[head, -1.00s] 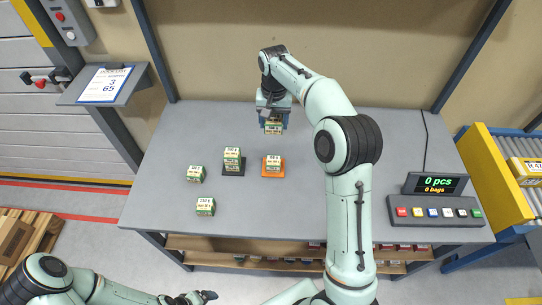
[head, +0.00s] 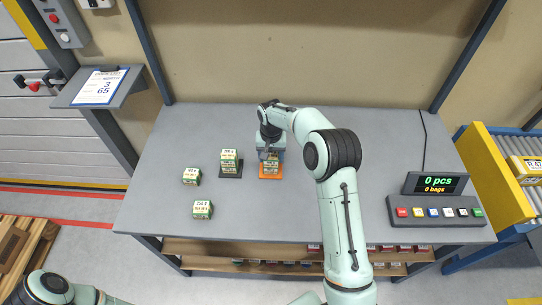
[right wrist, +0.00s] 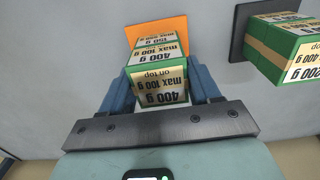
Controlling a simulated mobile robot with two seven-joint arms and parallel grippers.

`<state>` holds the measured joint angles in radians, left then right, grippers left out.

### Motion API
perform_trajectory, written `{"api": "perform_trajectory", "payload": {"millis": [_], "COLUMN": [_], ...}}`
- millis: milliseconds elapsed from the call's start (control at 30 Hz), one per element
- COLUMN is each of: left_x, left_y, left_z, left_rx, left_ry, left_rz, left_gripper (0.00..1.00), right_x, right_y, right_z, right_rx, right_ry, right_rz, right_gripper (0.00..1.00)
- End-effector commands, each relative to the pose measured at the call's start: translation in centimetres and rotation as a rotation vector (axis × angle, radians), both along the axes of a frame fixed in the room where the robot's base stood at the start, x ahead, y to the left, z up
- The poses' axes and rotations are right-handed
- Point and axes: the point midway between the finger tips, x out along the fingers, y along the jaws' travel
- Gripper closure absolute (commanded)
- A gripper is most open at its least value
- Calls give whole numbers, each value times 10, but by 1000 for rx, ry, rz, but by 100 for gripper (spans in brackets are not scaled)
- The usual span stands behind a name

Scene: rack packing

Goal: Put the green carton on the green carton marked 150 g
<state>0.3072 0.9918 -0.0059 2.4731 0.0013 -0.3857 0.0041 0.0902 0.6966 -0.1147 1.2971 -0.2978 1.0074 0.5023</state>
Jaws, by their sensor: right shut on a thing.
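My right gripper (head: 271,154) is shut on a green carton with a cream label, which reads 400 g, max 100 g on top, in the right wrist view (right wrist: 162,85). The held carton is right over another green carton (right wrist: 157,45), whose label seems to read 150 g and which sits on an orange mat (right wrist: 178,27). In the head view the lower carton (head: 271,170) shows just below the gripper. Whether the two cartons touch, I cannot tell. My left gripper is out of view.
Green cartons are stacked (head: 229,158) on a black mat (head: 231,175) just left of the orange mat. Two single cartons stand further left, one behind (head: 191,176) and one in front (head: 202,209). A button console (head: 436,211) is at the right. The table's back left is clear.

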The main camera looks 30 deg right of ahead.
Motion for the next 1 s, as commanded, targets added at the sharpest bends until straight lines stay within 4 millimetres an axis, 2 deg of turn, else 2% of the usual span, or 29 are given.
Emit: {"api": "perform_trajectory", "payload": {"millis": [400,433,500,833,1000], "left_x": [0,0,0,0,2], "left_y": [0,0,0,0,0], "left_z": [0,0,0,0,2], "left_rx": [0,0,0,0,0], "left_ry": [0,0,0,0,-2], "left_rz": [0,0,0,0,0], "left_gripper": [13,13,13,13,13], "right_x": [1,1,1,1,2], "right_y": [0,0,0,0,0], "right_z": [-4,-4,-4,-1,21], "right_rx": [0,0,0,-1,-1], "right_ry": [-4,-2,-2,-3,-7], "right_rz": [1,1,1,1,1], "right_gripper": [86,32,13,13,13]}}
